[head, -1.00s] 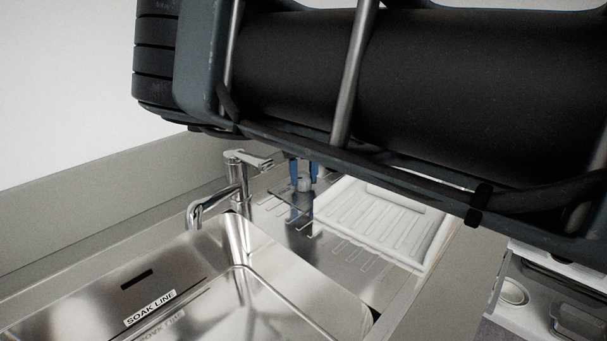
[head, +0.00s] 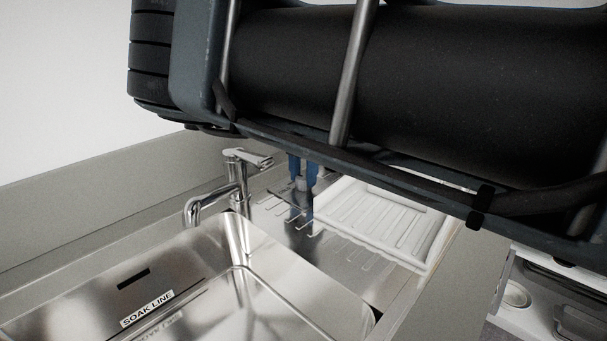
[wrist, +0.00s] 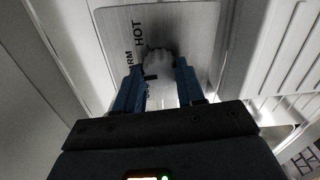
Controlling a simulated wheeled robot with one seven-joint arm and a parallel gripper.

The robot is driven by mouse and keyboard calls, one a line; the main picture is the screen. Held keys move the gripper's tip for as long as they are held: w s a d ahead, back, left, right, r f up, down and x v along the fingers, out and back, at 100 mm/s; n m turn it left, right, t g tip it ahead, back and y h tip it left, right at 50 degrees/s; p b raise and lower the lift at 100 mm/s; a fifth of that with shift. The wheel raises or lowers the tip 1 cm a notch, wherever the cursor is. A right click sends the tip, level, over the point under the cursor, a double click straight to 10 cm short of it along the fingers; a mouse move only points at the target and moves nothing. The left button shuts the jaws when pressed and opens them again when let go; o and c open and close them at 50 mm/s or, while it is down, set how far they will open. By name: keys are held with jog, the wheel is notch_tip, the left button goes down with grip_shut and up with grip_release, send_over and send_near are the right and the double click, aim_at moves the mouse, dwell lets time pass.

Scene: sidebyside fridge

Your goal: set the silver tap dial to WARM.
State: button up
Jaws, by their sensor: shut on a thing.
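The silver tap dial (wrist: 158,62) sits on a metal plate (wrist: 118,28) in the wrist view. My gripper (wrist: 159,76) is shut on it, with one blue finger on each side. The plate reads HOT beyond the dial and a partly hidden "RM" to its left. A small dark mark lies beside the left finger; I cannot tell if it is a pointer or lettering. The dial's setting cannot be read. In the head view my gripper (head: 303,177) reaches down to the dial beside the tap (head: 236,185); my arm hides much above it.
A steel sink basin (head: 215,290) marked SOAK LINE lies at the front left. A white ribbed tray (head: 385,222) stands close to the right of my gripper. A grey back ledge (head: 90,210) runs behind the tap. An open drawer or rack (head: 560,300) is at lower right.

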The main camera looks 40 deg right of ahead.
aim_at(304, 177)
jog(key=shift+m, duration=0.5)
dwell(0.3)
jog(key=o, duration=1)
jog(key=shift+o, duration=0.2)
jog(key=shift+r+b, duration=0.3)
jog(key=shift+r, duration=3.65)
